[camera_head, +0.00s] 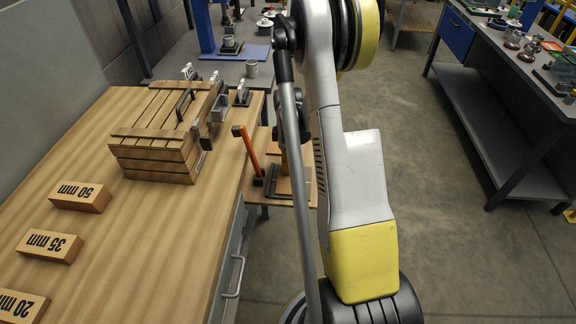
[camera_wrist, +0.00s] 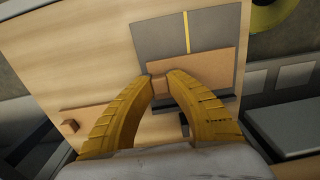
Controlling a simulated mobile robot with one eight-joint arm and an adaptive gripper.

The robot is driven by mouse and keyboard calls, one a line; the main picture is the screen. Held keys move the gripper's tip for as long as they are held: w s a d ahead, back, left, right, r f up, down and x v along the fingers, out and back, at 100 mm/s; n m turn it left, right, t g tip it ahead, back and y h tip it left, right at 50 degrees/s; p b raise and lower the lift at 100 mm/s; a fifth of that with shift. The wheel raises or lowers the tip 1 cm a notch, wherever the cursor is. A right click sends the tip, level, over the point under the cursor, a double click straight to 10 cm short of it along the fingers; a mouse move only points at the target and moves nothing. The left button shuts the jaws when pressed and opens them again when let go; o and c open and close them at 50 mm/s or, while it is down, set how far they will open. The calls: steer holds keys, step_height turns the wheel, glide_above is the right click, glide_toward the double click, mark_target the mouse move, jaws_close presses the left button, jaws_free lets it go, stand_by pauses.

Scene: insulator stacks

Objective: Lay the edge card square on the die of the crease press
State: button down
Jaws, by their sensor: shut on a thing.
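In the wrist view the edge card (camera_wrist: 207,72) is a brown strip with its left end between the yellow fingertips of my gripper (camera_wrist: 160,80), which is shut on it. The card lies across a dark grey plate with a yellow line (camera_wrist: 163,38), which looks like the die of the crease press. Whether it touches the plate I cannot tell. In the head view the press (camera_head: 262,180) has an orange lever standing up and leaning. My arm hides much of the press there, and the card is not clear.
A wooden crate (camera_head: 160,142) and blocks marked 50 mm (camera_head: 80,197), 35 mm (camera_head: 50,246) and 20 mm (camera_head: 20,305) stand on the wooden bench (camera_head: 150,250) at left. In the wrist view a small brown block (camera_wrist: 70,127) is at lower left. Open floor lies right of my arm.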

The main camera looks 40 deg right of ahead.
steer(key=c, duration=1.4)
jaws_free()
steer(key=shift+r, duration=0.15)
step_height(320, 180, up, 12)
steer(key=p, duration=0.5)
steer(key=a+r+m+t, duration=0.2)
steer(key=a+r, duration=0.8)
steer(key=s+a+r+m+t, duration=0.2)
steer(key=s+a, duration=0.4)
steer(key=a, duration=0.3)
steer(key=s+a+r+m+t, duration=0.3)
steer(key=s+a+r+m, duration=0.1)
steer(key=a, duration=0.6)
steer(key=v, duration=0.3)
steer(key=shift+a, duration=0.15)
